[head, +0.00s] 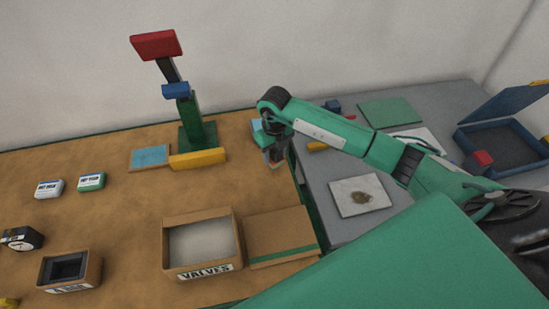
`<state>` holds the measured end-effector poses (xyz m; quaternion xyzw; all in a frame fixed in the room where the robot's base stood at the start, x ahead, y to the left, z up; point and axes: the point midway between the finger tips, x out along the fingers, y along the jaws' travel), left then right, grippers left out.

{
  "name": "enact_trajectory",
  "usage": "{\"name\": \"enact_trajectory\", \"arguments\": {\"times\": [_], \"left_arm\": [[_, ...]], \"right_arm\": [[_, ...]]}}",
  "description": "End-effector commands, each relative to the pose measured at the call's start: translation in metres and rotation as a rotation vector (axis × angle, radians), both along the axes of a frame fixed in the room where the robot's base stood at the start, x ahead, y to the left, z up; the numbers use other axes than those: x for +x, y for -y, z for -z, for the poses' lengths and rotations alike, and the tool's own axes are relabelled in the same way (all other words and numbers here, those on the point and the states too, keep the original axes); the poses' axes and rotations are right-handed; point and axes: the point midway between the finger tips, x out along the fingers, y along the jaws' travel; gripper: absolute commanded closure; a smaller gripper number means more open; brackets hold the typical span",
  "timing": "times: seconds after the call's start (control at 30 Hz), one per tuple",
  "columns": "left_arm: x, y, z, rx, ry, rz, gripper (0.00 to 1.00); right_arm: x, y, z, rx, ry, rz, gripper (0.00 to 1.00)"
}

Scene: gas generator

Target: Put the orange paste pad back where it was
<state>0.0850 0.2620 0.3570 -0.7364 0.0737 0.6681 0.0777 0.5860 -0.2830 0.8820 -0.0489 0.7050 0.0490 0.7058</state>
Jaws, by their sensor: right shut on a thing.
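My right gripper (274,158) is near the right edge of the brown table, pointing down. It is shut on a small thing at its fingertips. The thing is mostly hidden by the fingers, with only a pale, slightly orange edge showing, so I cannot tell for sure that it is the orange paste pad. I also cannot tell whether it touches the table. A blue patch (256,125) shows just behind the gripper, partly hidden by my arm. A flat blue pad with an orange-brown border (150,156) lies further left. My left gripper is not in view.
A green stand with a red top (157,45) and a yellow bar (198,158) stand left of the gripper. An open VALVES box (202,270) is in front. A stained white sheet (346,203) and an open blue case (484,168) are on the grey table.

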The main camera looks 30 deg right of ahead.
Motion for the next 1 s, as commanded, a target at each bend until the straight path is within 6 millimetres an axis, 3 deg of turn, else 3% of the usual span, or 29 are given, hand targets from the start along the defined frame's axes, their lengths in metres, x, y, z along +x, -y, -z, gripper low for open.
{"name": "enact_trajectory", "arguments": {"times": [0.23,0.6,0.63,0.73,1.0], "left_arm": [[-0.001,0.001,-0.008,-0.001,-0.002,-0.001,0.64],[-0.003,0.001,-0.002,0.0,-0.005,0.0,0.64],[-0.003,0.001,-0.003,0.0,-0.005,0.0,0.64],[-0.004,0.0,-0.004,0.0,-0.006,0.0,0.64],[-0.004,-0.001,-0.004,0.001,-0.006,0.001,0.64]], "right_arm": [[-0.001,0.0,0.034,0.0,-0.003,0.001,0.77],[0.0,0.0,0.041,-0.001,-0.001,0.0,0.77],[0.0,0.0,0.04,-0.001,-0.001,0.0,0.53],[0.0,0.0,0.039,-0.001,-0.001,0.0,0.34],[0.0,0.0,0.039,-0.001,-0.001,0.0,0.34]]}}
